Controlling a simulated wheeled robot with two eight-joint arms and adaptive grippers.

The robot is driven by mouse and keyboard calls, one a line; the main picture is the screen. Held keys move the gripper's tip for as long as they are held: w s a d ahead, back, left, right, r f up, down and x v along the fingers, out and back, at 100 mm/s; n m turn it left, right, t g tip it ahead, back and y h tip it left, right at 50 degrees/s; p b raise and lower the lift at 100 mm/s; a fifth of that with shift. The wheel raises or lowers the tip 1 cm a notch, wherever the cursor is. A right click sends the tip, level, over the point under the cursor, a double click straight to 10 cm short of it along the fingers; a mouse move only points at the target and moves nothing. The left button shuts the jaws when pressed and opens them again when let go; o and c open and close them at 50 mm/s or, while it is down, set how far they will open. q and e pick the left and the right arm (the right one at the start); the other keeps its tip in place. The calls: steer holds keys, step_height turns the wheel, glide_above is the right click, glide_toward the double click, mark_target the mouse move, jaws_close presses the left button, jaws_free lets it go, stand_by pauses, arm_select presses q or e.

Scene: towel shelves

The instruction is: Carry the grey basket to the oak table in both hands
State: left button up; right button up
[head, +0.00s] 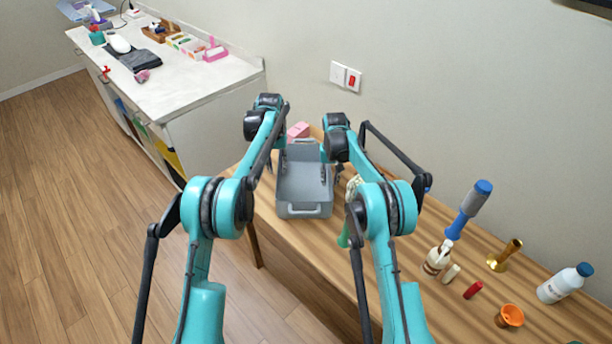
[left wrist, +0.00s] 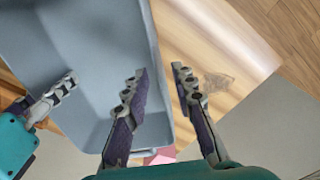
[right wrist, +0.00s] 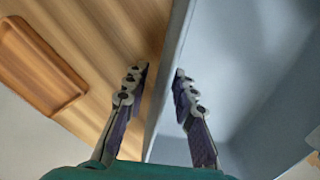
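The grey basket (head: 304,209) stands on the oak table (head: 330,262), near its far left end. It is an open box with a handle at its near end. My left gripper (left wrist: 162,73) is open at one side wall of the basket (left wrist: 90,40), one finger inside and one outside. My right gripper (right wrist: 158,72) is open at the opposite side wall of the basket (right wrist: 225,60), also one finger on each side. Neither gripper visibly pinches the wall. In the head view my arms partly hide both grippers.
A pink object (head: 298,130) lies behind the basket. On the right part of the table stand a blue-handled brush (head: 470,207), a soap bottle (head: 437,258), a brass piece (head: 505,255), an orange cup (head: 509,316) and a white bottle (head: 565,284). A white counter (head: 175,90) stands at left.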

steer(key=shift+f, duration=0.35)
steer(key=shift+r, duration=0.1)
arm_select(q)
steer(key=shift+w+r, duration=0.15)
steer(key=shift+r, duration=0.75)
arm_select(e)
step_height(320, 180, up, 8)
steer(key=shift+r, duration=0.25)
